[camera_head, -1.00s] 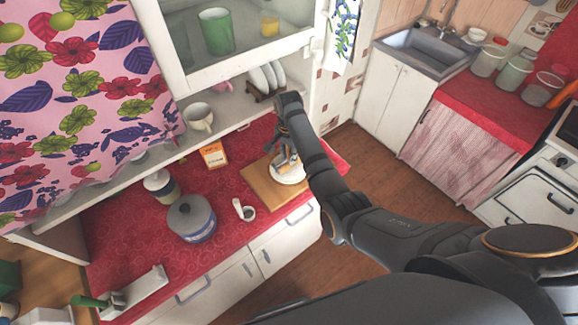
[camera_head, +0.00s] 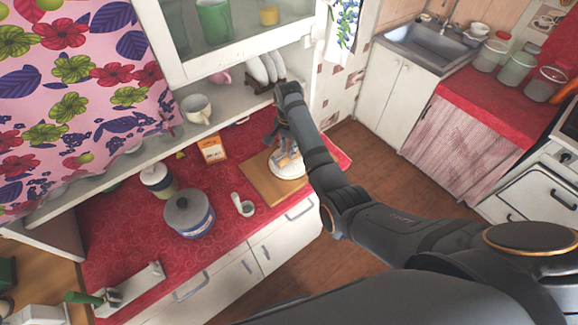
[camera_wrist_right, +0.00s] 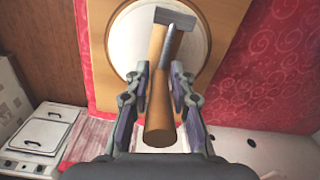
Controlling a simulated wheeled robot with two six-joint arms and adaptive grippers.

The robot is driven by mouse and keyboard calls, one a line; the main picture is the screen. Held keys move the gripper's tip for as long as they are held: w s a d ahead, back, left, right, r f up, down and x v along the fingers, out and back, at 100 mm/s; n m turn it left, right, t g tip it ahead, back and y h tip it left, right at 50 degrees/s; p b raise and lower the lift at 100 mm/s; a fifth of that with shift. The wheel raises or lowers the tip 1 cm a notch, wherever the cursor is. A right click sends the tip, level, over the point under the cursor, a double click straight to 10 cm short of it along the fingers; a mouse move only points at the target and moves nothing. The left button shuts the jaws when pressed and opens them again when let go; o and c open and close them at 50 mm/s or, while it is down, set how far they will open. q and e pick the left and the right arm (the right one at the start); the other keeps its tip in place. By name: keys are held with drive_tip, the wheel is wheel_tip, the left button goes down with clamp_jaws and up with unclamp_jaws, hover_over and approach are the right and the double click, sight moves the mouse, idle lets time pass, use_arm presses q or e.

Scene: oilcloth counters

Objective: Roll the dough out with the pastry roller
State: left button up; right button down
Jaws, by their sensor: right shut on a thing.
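The dough (camera_head: 289,173) is a flat white round on a wooden board (camera_head: 262,182) on the red counter; it also shows in the wrist view (camera_wrist_right: 127,38). The pastry roller has a wooden handle (camera_wrist_right: 160,118), a metal shank and a grey head that lies over the dough in the wrist view. I cannot tell whether the head touches it. My right gripper (camera_wrist_right: 158,92) is shut on the roller's handle; it also shows above the board in the head view (camera_head: 284,142). The gripper hides part of the dough in the head view. My left gripper is not in view.
An orange carton (camera_head: 212,150), a white scoop-like thing (camera_head: 243,206), a lidded grey-blue pot (camera_head: 189,215) and a canister (camera_head: 158,180) stand left of the board. A shelf with a cup (camera_head: 197,108) and plates overhangs behind. Bare counter lies between them.

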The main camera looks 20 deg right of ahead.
drive_tip(key=shift+w+a+f+b, duration=0.15)
drive_tip(key=shift+w+a+b, duration=0.15)
drive_tip(key=shift+w+b, duration=0.45)
drive_tip(key=shift+w+a+f+b, duration=0.1)
drive_tip(key=shift+w+a+b, duration=0.2)
drive_tip(key=shift+w+b, duration=0.4)
drive_tip(key=shift+w+a+r, duration=0.1)
drive_tip(key=shift+w+a, duration=0.1)
drive_tip(key=shift+w, duration=0.2)
drive_tip(key=shift+r, duration=0.1)
drive_tip(key=shift+s+d, duration=0.1)
drive_tip(key=shift+s, duration=0.05)
drive_tip(key=shift+r, duration=0.2)
wheel_tip(320, 180, up, 6)
drive_tip(key=p, duration=0.5)
drive_tip(key=shift+f, duration=0.1)
